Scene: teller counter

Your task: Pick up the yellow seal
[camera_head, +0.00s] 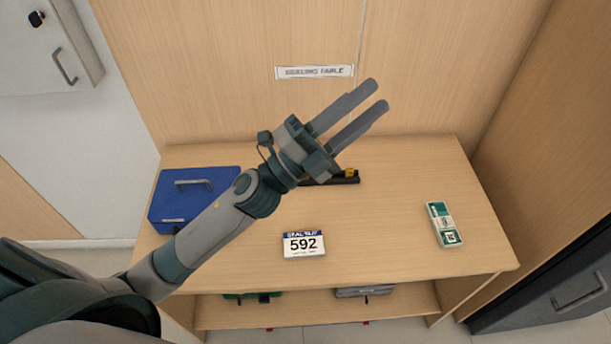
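A small yellow thing (350,173), which looks like the yellow seal, sits at the right end of a dark holder (345,181) toward the back of the wooden counter. My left arm reaches across the counter and hides the rest of the holder and perhaps part of the seal. My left gripper (374,94) is above and in front of them in the picture, pointing up and right. Its two fingers are parallel with a gap between them, and nothing is held. My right gripper does not show.
The counter (375,235) holds a blue box (165,205) at left, a white and blue "592" card (303,244) in front, and a green-white pack (443,224) at right. A shelf (315,311) below holds a few items. Wood panels stand behind and at right.

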